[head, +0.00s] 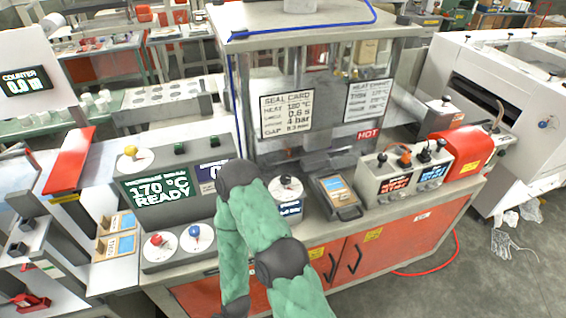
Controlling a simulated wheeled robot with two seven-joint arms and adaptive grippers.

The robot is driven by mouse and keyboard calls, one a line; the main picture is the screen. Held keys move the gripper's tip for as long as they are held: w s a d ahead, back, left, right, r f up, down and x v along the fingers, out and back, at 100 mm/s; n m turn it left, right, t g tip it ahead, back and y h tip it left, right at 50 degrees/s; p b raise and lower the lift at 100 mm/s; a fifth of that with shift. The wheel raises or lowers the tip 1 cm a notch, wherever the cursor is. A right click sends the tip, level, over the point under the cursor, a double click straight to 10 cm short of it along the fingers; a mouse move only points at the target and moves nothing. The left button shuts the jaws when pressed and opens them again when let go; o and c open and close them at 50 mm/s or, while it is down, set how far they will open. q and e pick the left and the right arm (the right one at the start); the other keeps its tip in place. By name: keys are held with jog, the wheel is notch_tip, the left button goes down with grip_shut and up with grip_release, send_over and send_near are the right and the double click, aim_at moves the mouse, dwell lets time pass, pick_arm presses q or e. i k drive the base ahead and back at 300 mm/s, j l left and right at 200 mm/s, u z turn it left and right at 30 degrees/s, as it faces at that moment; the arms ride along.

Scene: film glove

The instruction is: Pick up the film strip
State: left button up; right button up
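I cannot make out a film strip with certainty in the head view. A dark tray (347,212) with a blue and tan insert sits on the bench top in front of the sealing press (290,40). Two small tan holders (101,247) with blue faces lie at the left, beside the control panel. One of my arms, green with dark joints, rises from the bottom middle and folds down again, covering part of the bench front. No gripper fingers show, so neither gripper can be seen.
A panel reading 170 °C READY (160,197) and a knob box (178,246) stand left of my arm. A switch box (396,178) and a red unit (460,150) stand right. Orange cabinet doors (375,248) are below.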

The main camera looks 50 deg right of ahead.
aim_at(338, 193)
jog(key=z, duration=2.25)
